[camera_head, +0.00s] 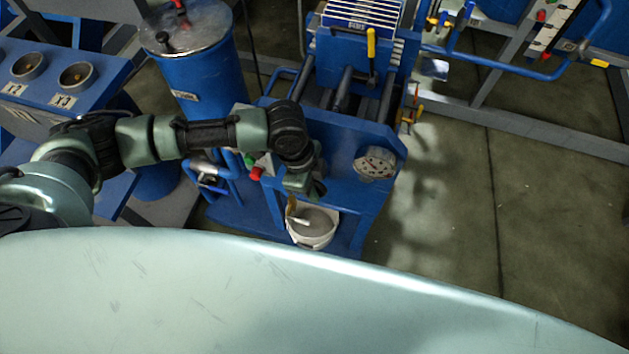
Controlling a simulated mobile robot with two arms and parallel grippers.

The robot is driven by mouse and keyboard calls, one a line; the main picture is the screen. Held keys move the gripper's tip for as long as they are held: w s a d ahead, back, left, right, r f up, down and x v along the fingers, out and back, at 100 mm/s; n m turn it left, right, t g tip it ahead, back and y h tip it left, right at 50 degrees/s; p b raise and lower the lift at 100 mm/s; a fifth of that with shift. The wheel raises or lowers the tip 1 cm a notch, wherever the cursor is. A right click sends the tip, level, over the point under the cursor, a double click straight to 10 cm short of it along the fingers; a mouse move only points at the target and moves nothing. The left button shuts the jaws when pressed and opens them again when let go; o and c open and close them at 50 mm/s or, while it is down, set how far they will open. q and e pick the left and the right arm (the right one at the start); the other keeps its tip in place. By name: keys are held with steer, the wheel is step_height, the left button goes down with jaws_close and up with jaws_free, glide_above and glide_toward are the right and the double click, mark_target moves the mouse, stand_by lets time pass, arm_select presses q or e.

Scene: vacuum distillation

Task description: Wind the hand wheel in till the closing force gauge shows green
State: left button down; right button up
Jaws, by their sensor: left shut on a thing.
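The hand wheel (318,222) seems to be the pale round part low on the front of the blue press; its details are too small to make out. My left gripper (303,194) comes down from the left arm and is shut at the wheel's upper edge, seemingly on its grip; the fingertips are partly hidden by the wrist. A brown piece shows just below the fingers. The closing force gauge (376,163) is a round white dial on the press front, right of the gripper. Its needle and zone cannot be read. My right gripper is not in view.
A red button (256,174) sits on the press just left of my wrist. A blue drum (200,75) with a steel lid and a rack with cups (77,75) stand at left. A yellow-handled lever (371,45) rises behind. The floor at right is clear.

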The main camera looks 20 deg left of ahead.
arm_select(q)
steer(key=shift+f+y+p, duration=0.1)
steer(key=shift+y+p, duration=0.25)
steer(key=shift+y, duration=0.15)
steer(key=c, duration=1.4)
jaws_free()
steer(key=shift+c, duration=0.2)
steer(key=r, duration=0.2)
steer(key=a+r, duration=0.1)
steer(key=r, duration=0.4)
steer(key=shift+a+r, duration=0.15)
steer(key=shift+r, duration=0.25)
